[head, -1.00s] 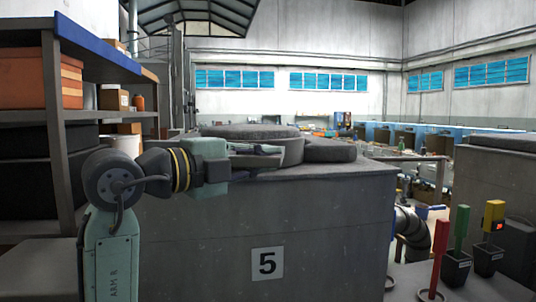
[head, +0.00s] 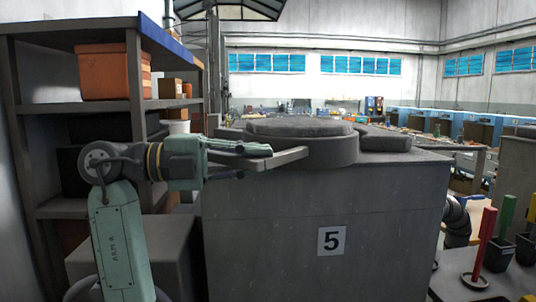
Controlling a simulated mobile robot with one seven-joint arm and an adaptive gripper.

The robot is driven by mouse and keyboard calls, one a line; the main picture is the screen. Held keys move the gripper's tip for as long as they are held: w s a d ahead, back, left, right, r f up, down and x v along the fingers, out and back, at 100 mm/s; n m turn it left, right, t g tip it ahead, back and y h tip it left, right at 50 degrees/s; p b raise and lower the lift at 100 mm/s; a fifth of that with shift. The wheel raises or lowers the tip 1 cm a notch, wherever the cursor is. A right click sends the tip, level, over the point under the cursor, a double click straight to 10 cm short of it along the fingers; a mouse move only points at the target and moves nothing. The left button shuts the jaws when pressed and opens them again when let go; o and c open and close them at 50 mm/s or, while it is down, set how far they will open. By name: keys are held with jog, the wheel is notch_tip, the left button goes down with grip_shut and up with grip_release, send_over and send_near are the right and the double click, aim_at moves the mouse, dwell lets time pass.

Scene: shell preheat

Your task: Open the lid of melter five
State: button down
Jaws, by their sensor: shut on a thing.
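Melter five (head: 400,215) is a large grey block with a "5" plate (head: 331,240) on its front. Its lid (head: 345,152), a round grey disc with a raised centre, lies flat on top. A flat grey handle bar (head: 292,157) sticks out from the lid to the left. My gripper (head: 252,157) reaches in from the left and is shut on the outer end of this bar. The fingers partly cover the bar, so the exact contact is hidden. I see no clear gap under the lid.
A grey shelf (head: 95,105) with an orange box (head: 112,72) stands close behind my arm at the left. A flat dark slab (head: 385,143) lies beside the lid.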

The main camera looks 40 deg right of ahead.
jog(key=shift+w+a+m+g+y, duration=0.15)
jog(key=shift+w+a+g, duration=0.05)
jog(key=shift+a, duration=0.2)
jog(key=shift+w+a+m+g+y, duration=0.15)
jog(key=shift+a+g, duration=0.05)
jog(key=shift+a, duration=0.2)
jog(key=c, duration=1.6)
grip_release()
jog(key=shift+o, duration=0.2)
